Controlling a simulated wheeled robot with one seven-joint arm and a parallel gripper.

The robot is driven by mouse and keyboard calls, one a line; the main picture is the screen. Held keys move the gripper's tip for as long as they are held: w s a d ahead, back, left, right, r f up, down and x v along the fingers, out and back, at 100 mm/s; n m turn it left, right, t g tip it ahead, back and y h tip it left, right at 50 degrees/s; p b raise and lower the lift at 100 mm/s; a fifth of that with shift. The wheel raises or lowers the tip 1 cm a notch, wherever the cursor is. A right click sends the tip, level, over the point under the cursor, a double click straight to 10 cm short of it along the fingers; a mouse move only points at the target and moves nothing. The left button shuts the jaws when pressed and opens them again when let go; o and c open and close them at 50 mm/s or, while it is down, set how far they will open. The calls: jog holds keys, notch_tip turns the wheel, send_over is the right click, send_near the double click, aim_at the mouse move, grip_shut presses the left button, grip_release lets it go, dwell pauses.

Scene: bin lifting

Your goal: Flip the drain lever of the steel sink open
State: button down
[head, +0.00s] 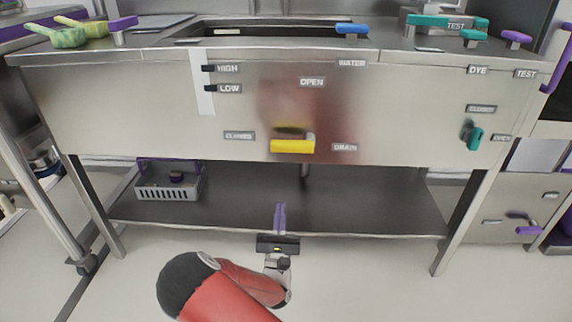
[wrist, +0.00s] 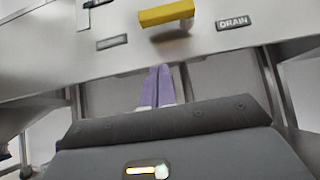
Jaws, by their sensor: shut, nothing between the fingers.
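The steel sink (head: 170,130) has a broad front panel. The yellow drain lever (head: 292,147) is low on the panel, lying horizontal and pointing left from its pivot, toward the CLOSED label (head: 239,135). The DRAIN label (head: 345,147) is to its right and the OPEN label (head: 312,82) is above it. In the wrist view the lever (wrist: 166,14) is at the top, beyond the fingertips. My gripper (head: 280,206) is below the lever in the picture and apart from it. Its purple fingers (wrist: 157,72) are together and hold nothing.
A lower shelf (head: 370,212) runs under the sink, with a grey basket (head: 167,185) at its left. A teal lever (head: 474,136) is at the panel's right. A blue handle (head: 352,29) sits on the top rim. The panel around the yellow lever is clear.

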aim_at(293, 143)
jog(key=shift+a, duration=0.1)
jog(key=s+r+p+x, duration=0.1)
jog(key=s+r+x, duration=0.1)
jog(key=x, duration=1)
jog(key=shift+w+r, duration=0.25)
jog(key=shift+w, duration=0.1)
jog(key=shift+a, duration=0.1)
